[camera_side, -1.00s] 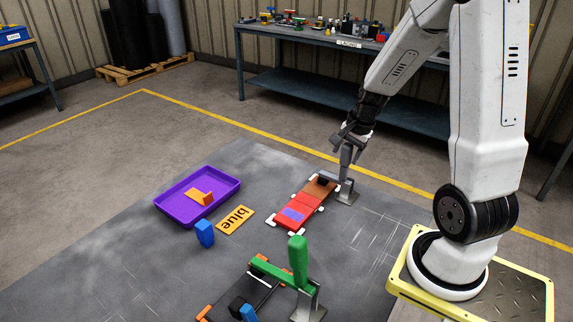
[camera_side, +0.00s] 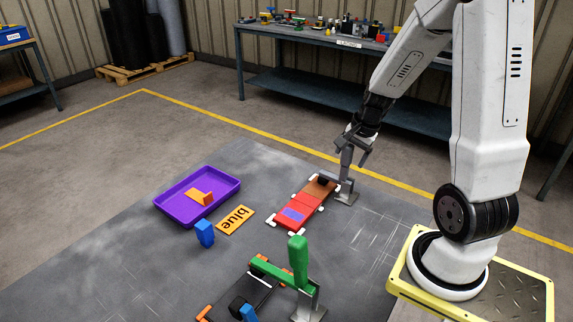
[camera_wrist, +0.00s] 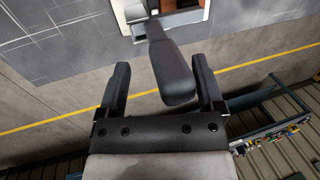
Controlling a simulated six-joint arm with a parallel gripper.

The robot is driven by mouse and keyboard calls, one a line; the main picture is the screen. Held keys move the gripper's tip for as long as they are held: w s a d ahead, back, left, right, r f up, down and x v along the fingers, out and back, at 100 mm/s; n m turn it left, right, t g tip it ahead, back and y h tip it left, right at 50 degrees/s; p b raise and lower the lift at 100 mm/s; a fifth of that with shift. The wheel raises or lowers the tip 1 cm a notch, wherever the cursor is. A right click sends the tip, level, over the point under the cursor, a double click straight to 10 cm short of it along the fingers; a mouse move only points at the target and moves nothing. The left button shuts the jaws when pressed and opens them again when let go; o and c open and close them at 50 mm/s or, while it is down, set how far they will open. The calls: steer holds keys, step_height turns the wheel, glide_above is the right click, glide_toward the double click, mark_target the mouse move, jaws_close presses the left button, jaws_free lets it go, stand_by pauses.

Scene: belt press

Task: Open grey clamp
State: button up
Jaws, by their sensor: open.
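The grey clamp (camera_side: 346,172) stands at the far end of the red and brown strip, with its handle upright. In the wrist view the grey clamp's handle (camera_wrist: 171,66) points up between my fingers, nearer the right finger. My gripper (camera_side: 356,146) is open around the top of the handle. In the wrist view my gripper (camera_wrist: 161,78) shows its two dark fingers apart, with a gap on the left side of the handle. The clamp's base is partly hidden in the wrist view.
The red and brown strip (camera_side: 294,204) lies beside the grey clamp. A green clamp (camera_side: 298,262) stands nearer the front.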

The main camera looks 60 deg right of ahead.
steer(key=shift+s+a+f, duration=0.1)
steer(key=shift+s, duration=0.35)
steer(key=shift+s+f, duration=0.1)
steer(key=shift+s, duration=0.6)
